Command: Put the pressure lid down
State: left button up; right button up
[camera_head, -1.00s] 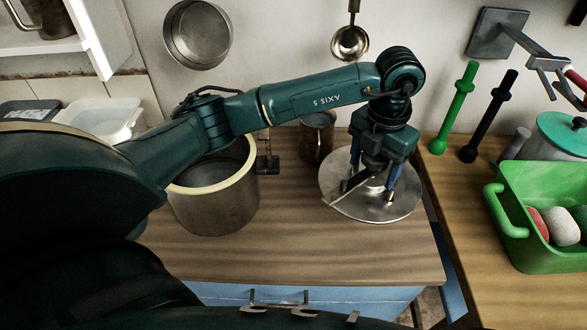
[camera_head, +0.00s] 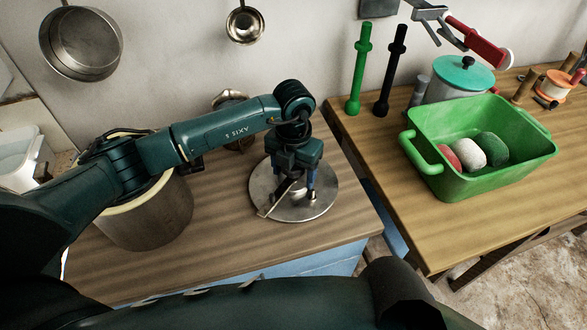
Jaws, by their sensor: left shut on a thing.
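The pressure lid (camera_head: 318,206) is a round, flat, shiny metal disc with a bar across its top. It lies level at the right part of the wooden counter top (camera_head: 225,232), at or very near the surface; I cannot tell if it touches. My left gripper (camera_head: 298,192) points down over the lid's middle and is shut on it, hiding the part it grips. The metal pot with a pale rim (camera_head: 150,212) stands to the left, partly hidden by my left arm. My right gripper is not in view.
A small metal mug (camera_head: 231,98) stands behind my left arm. The counter's front is clear.

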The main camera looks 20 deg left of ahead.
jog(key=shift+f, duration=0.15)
pick_arm(q)
jog(key=o, duration=1.4)
jog(key=shift+f, duration=0.1)
jog(key=shift+o, duration=0.2)
jog(key=shift+r, duration=0.3)
notch_tip(320, 180, up, 11)
jog(key=shift+f+b, duration=0.2)
jog(key=shift+b, duration=0.5)
jog(key=shift+r, duration=0.6)
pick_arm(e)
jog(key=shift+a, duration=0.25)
